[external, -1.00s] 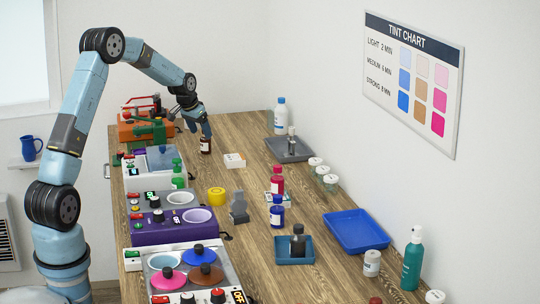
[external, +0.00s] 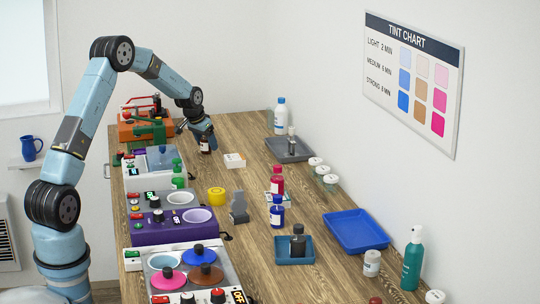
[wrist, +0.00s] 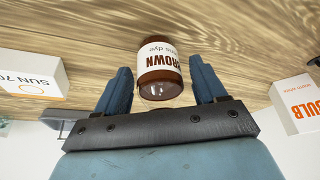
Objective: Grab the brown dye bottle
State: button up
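The brown dye bottle (external: 205,146) stands at the far end of the wooden bench. It has a white label reading "BROWN" and shows in the wrist view (wrist: 158,68) between the two blue fingers. My gripper (wrist: 163,88) is open around the bottle, with a narrow gap visible on each side. In the external view my gripper (external: 198,138) is low at the bottle and partly overlaps it, so the fingertips are hard to make out there.
In the wrist view, a "SUN 70" box (wrist: 28,76) is at left and a "BULB" box (wrist: 297,103) at right. Heating units, including a purple one (external: 175,229), line the bench's left side. A grey tray (external: 290,150) is right of the bottle, with bare bench between.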

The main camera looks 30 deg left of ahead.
jog(key=c, duration=1)
jog(key=shift+r, duration=0.1)
jog(key=shift+c, duration=0.2)
